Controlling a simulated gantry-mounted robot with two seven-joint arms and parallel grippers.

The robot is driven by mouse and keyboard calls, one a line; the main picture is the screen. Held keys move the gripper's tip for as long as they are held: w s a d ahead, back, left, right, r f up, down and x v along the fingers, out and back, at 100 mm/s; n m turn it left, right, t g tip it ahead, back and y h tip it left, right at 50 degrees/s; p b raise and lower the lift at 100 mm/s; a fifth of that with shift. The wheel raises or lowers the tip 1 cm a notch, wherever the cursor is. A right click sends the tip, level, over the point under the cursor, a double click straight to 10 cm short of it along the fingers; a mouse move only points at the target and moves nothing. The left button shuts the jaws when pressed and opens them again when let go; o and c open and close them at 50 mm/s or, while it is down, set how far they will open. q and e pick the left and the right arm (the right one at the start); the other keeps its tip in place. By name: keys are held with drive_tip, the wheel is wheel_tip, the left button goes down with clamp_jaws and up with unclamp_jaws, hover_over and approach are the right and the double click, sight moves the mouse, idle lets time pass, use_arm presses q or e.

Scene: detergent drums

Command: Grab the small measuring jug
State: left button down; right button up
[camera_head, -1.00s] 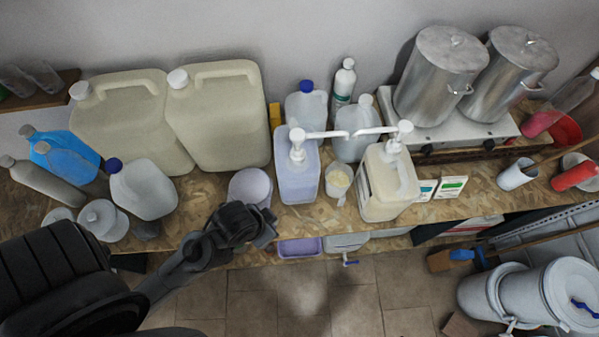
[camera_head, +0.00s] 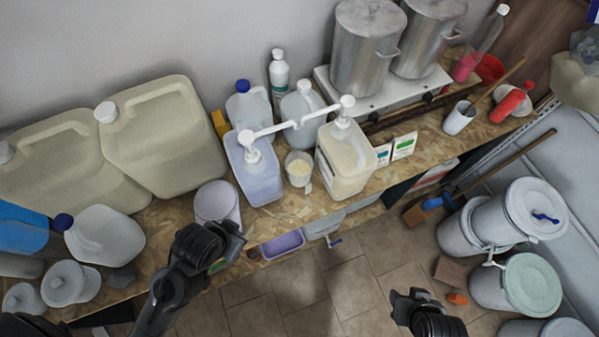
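A small white cup-like jug (camera_head: 459,118) stands on the bench at the right, in front of the hot plate, with a stick leaning at it. A small clear tub with pale contents (camera_head: 299,169) stands between the two pump containers. I cannot tell for sure which one is the measuring jug. My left gripper (camera_head: 232,238) is over the bench's front edge, just in front of a white tub (camera_head: 217,203), apart from both vessels. My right gripper (camera_head: 408,296) is low at the bottom, over the floor. Neither holds anything I can see; their finger gaps are unclear.
A bluish pump container (camera_head: 255,175) and a cream pump container (camera_head: 345,165) crowd the bench middle. Large canisters (camera_head: 165,140) stand left. Steel pots (camera_head: 366,50) sit on the hot plate at the back. White lidded buckets (camera_head: 520,212) stand on the floor at right.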

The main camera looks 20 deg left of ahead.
idle(0.3)
use_arm(q)
drive_tip(key=c, duration=0.6)
unclamp_jaws()
drive_tip(key=shift+f, duration=0.1)
